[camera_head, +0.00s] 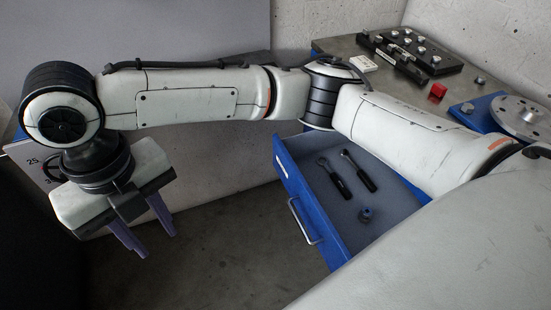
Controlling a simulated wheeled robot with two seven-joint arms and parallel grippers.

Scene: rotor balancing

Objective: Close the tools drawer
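The blue tools drawer (297,196) stands pulled out of the workbench in the middle of the head view. Its front faces left and carries a silver bar handle (305,222). Two black-handled tools (347,174) and a small dark blue round part (366,214) lie on its grey bottom. My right arm passes over the drawer's back end and hides part of it. My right gripper (157,243) hangs at the far left with its two purple fingers apart and nothing between them. It is well clear of the drawer front. My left gripper is not in view.
The workbench top (340,45) holds a black block with several metal knobs (410,52), a red cube (438,90) and a round metal disc on a blue base (518,115). A grey panel with a dial (30,160) stands at left. The floor (235,240) before the drawer is clear.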

